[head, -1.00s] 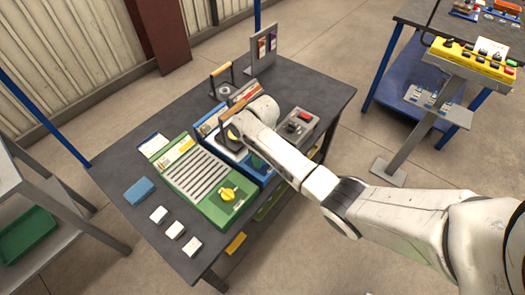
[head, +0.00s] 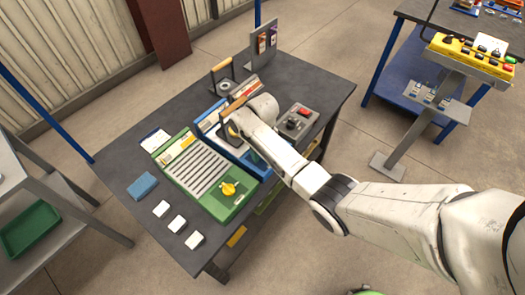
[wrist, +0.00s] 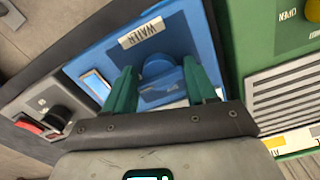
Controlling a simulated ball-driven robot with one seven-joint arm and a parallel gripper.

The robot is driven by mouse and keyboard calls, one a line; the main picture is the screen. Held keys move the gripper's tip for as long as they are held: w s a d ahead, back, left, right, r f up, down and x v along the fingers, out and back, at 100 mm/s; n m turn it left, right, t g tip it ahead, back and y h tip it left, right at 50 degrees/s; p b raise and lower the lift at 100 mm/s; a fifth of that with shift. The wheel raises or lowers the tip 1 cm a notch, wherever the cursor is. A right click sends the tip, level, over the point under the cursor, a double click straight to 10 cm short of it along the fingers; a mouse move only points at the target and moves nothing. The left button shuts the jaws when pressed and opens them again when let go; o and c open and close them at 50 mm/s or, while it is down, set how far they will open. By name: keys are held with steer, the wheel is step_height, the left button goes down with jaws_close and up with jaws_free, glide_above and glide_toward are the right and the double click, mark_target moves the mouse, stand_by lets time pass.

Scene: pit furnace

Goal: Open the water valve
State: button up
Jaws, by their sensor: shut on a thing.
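The blue water panel (wrist: 190,30) with its white WATER label (wrist: 143,32) fills the middle of the wrist view. Its blue valve knob (wrist: 158,67) is between the two green fingers of my gripper (wrist: 160,88). My gripper is shut on the knob, with one finger on each side. In the head view the blue panel (head: 207,124) lies on the dark table, partly hidden by my arm. The knob is hidden there. The wrist view does not show clearly how far the knob is turned.
A green panel (head: 188,160) with a yellow knob (head: 229,188) lies beside the blue one. A grey control box (head: 297,123) with red and black controls is on the other side. White blocks and a blue block (head: 142,186) lie on the table's left.

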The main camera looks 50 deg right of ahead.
steer(key=o, duration=0.8)
steer(key=shift+r, duration=0.1)
step_height(320, 180, up, 11)
steer(key=shift+f, duration=0.1)
stand_by(0.4)
